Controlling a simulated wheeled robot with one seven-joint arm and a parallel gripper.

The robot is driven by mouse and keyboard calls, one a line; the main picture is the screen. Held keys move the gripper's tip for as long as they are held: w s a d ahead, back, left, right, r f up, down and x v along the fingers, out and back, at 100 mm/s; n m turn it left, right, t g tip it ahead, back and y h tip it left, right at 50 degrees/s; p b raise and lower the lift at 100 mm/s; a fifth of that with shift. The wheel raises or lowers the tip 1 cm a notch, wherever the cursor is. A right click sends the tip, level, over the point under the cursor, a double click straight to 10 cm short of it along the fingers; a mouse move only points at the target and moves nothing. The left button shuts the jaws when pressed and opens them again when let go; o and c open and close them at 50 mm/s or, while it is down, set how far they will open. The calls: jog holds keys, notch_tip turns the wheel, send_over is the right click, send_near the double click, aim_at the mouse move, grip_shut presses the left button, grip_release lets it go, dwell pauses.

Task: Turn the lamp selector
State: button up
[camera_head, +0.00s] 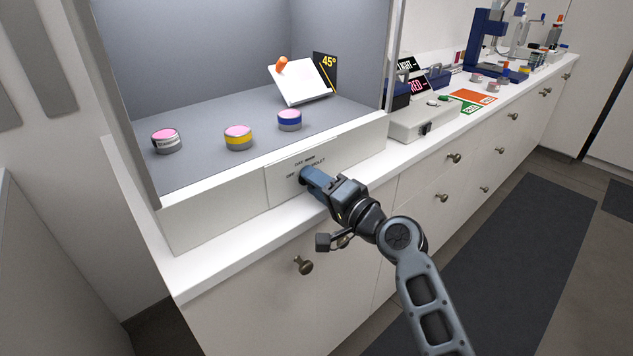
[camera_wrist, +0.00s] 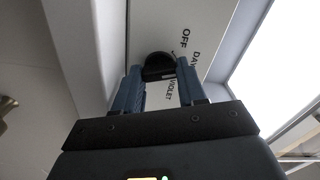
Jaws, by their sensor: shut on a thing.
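The lamp selector (camera_wrist: 159,66) is a dark round knob on the pale front panel (camera_head: 287,190) of the light booth. In the wrist view it sits between my two fingertips. The lettering OFF, DAY and VIOLET shows around it, partly hidden by the knob and fingers. My gripper (camera_head: 309,177) reaches the panel from the front right, its blue fingers closed on the knob's sides. In the head view the fingers hide most of the knob. Which label the knob points to cannot be told.
Inside the booth stand jars with white (camera_head: 166,141), yellow (camera_head: 239,138) and blue (camera_head: 290,121) bands, and a tilted white stand (camera_head: 302,84) beside a 45° sign (camera_head: 325,66). A pale box (camera_head: 424,120) stands right of the booth. Drawer knobs (camera_head: 303,265) stick out below the counter.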

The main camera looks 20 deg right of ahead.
dwell(0.3)
jog(key=o, duration=1)
jog(key=shift+o, duration=0.3)
jog(key=shift+f, duration=0.1)
jog(key=shift+f, duration=0.1)
